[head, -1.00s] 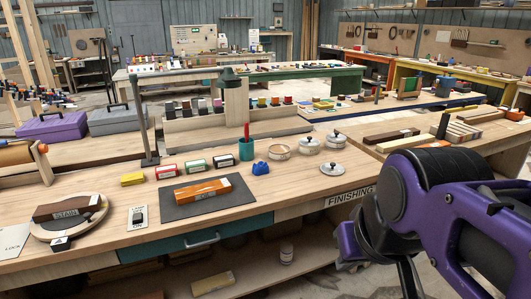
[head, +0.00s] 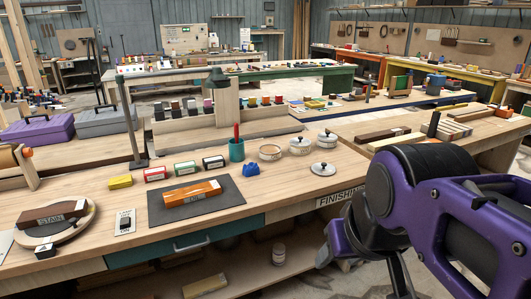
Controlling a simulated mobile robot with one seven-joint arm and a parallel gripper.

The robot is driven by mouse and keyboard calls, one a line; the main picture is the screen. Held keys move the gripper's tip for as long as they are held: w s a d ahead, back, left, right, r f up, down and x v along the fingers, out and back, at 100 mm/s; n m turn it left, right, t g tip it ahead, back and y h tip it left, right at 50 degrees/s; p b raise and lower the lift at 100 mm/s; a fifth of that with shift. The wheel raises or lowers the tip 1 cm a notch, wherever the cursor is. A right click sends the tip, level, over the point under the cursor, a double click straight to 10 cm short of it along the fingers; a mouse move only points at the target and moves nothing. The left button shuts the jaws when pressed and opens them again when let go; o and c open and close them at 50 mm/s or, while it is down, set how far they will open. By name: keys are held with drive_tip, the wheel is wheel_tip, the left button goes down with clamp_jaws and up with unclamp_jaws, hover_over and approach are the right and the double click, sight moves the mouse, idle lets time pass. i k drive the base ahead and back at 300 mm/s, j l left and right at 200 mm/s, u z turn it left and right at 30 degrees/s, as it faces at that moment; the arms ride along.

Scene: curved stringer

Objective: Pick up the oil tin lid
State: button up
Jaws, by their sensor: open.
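A round pale lid with a dark knob (head: 323,168) lies flat on the wooden bench top, near the front edge. Behind it stand an open round tin (head: 270,152) with no lid on it and two tins with knobbed lids on them, a middle one (head: 300,146) and a right one (head: 327,137). Labels are too small to read. My purple and black arm fills the lower right. My gripper (head: 362,272) is partly seen at its lower end, open and empty, in front of the bench edge and apart from the lid. Its fingertips are partly hidden or cut off.
A blue object (head: 251,170) and a teal cup with a red tool (head: 236,150) stand left of the tins. An orange-brown block lies on a dark mat (head: 235,200). Wooden strips (head: 385,139) lie to the right. Bench space around the loose lid is clear.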

sight(322, 168)
drive_tip(key=i+l+u, duration=0.1)
drive_tip(key=i+l, duration=1.1)
drive_tip(key=l, duration=0.2)
drive_tip(key=j+u, duration=0.05)
